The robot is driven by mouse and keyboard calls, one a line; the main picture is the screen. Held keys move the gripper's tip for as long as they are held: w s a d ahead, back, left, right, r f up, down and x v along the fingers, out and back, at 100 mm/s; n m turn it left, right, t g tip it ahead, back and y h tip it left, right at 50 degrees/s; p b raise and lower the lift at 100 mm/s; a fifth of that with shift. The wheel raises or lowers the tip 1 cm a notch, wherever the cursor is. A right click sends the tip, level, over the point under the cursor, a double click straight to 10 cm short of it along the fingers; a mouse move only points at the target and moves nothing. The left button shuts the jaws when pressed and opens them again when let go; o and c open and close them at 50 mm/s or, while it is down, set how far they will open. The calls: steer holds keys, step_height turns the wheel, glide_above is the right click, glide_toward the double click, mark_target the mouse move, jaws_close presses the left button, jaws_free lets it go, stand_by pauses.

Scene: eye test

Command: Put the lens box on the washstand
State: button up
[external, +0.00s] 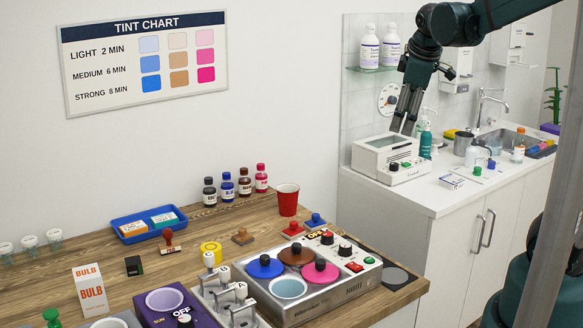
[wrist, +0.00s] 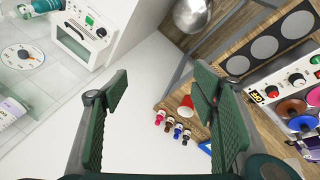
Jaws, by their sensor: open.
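No label that I can read says lens box, so I cannot tell which box it is. Two small boxes, one orange and white (external: 133,229) and one teal and white (external: 164,219), lie in a blue tray (external: 127,220) on the wooden table. A small white and blue box (external: 452,181) lies on the white counter with the sink, which looks like the washstand (external: 425,196). My gripper (external: 403,127) is open and empty, raised above the white device at the counter's left end. In the wrist view its fingers (wrist: 161,90) are spread apart with nothing between them.
The white device (external: 390,158) stands below my gripper; bottles on a glass shelf (external: 378,68) are close behind. A red cup (external: 288,199) and several small bottles (external: 228,187) stand on the table. A pump bottle (external: 475,152) and metal mug (external: 463,143) stand on the counter.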

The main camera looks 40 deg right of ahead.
steer(key=s+a+f+m+t+y, duration=0.1)
steer(key=s+a+m, duration=0.6)
steer(key=s+a, duration=0.9)
steer(key=shift+s+a+f+t+y, duration=0.2)
steer(key=shift+a+f+t+y, duration=0.3)
steer(key=shift+f+t, duration=0.4)
